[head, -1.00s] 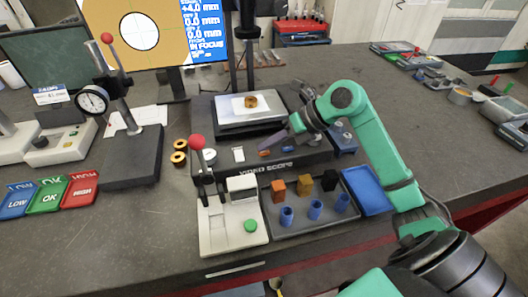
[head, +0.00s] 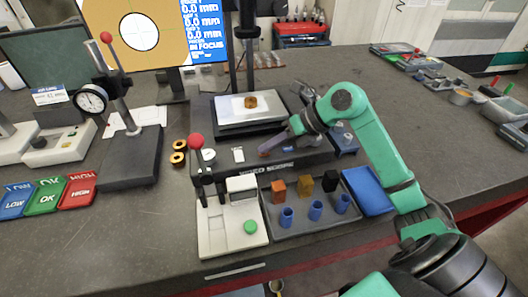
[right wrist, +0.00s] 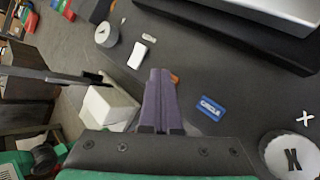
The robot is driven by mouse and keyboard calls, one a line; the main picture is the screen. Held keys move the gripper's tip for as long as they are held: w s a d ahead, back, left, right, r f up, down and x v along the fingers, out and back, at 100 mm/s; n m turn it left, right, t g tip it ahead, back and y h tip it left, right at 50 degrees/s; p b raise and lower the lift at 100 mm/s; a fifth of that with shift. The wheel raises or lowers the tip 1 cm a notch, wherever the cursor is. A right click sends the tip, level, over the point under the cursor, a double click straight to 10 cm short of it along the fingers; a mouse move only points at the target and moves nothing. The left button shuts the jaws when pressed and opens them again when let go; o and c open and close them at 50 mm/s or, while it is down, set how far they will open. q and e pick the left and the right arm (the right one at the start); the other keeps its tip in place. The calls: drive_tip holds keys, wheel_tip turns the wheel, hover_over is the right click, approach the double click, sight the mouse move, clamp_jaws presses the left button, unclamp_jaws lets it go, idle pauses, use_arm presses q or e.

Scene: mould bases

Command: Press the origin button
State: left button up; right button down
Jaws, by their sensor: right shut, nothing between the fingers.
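The video scope (head: 222,167) stands mid-table with a row of buttons on its front panel. An orange button (right wrist: 175,79) is mostly hidden behind my fingertips; any label on it cannot be read. A blue button marked CIRCLE (right wrist: 210,107) lies to its right in the right wrist view, and a white one (right wrist: 138,56) to its left. My right gripper (head: 266,152) is shut and empty, its purple fingertips at the orange button. I cannot tell whether they touch it. The screen (head: 203,30) shows 0.0 mm readings and IN FOCUS. My left gripper is not in view.
The scope's stage (head: 232,121) holds a small brass part (head: 250,102). In front are a grey tray (head: 295,233) with small blocks and blue cups, and a white gauge base (head: 218,240) with a red-knobbed lever. A blue tray (head: 369,190) lies beside my right arm.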

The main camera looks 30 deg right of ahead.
sight(269, 154)
drive_tip(key=shift+r+p, duration=0.4)
drive_tip(key=shift+r, duration=0.3)
wheel_tip(269, 154, up, 5)
drive_tip(key=p, duration=0.3)
drive_tip(key=shift+r, duration=0.1)
idle(0.6)
